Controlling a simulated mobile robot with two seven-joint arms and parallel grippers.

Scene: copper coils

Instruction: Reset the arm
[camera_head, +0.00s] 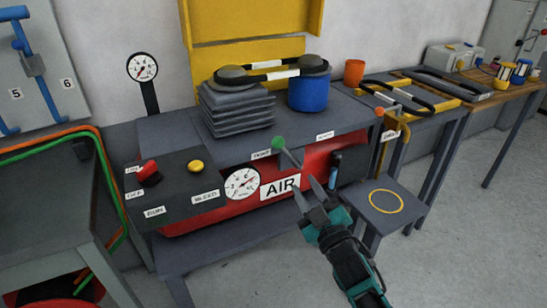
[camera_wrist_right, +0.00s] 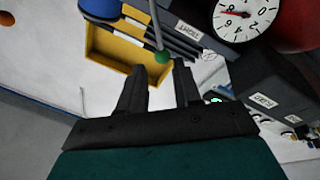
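My right gripper (camera_head: 305,187) is in front of the red AIR tank (camera_head: 310,165), with its two fingers apart and nothing seen between them. A thin grey lever with a green ball knob (camera_head: 278,142) stands out from the bench front, up and left of the fingertips. In the right wrist view the open gripper (camera_wrist_right: 158,75) shows the green knob (camera_wrist_right: 163,57) beyond the fingertips, between them in the picture. I cannot tell whether a finger touches the lever. A second lever with an orange knob (camera_head: 379,112) is at the right. My left gripper is not in view.
A control box with a red switch (camera_head: 149,171) and yellow button (camera_head: 196,166) sits left of a gauge (camera_head: 241,185). Grey bellows (camera_head: 237,108) and a blue cylinder (camera_head: 308,93) stand on the bench. A low stool (camera_head: 384,201) is at the right. Floor at lower right is clear.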

